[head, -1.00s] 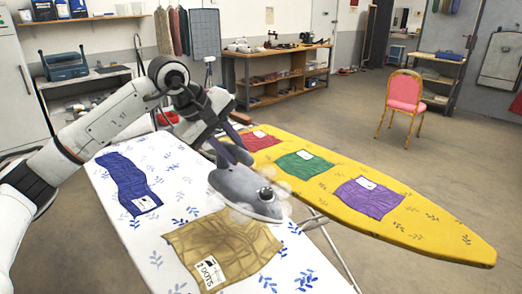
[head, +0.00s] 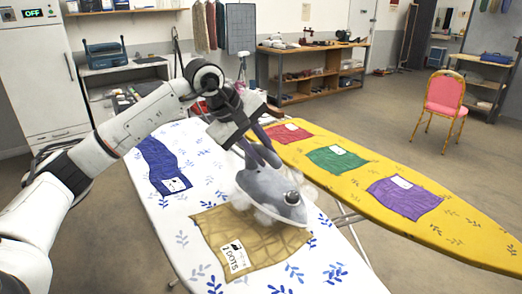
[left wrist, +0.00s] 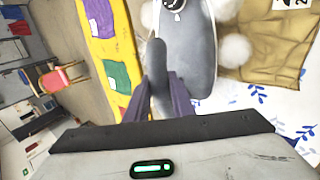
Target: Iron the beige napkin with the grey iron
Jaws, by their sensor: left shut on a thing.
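The beige napkin (head: 215,223) lies on the white, blue-leafed ironing board (head: 190,262), creased, with a white "2 DOTS" label at its near left. It also shows in the left wrist view (left wrist: 262,42). My left gripper (head: 258,157) is shut on the handle of the grey iron (head: 262,186); the wrist view shows the handle between my fingers (left wrist: 158,92). The iron is over the napkin's far right part, with pale steam puffs around it. Whether its sole touches the cloth is hidden. My right gripper is not in view.
A blue cloth (head: 163,165) lies at the white board's far left. A yellow ironing board (head: 455,228) stands to the right with red (head: 288,135), green (head: 335,160) and purple (head: 405,198) cloths. A pink chair (head: 444,98) stands behind on open floor.

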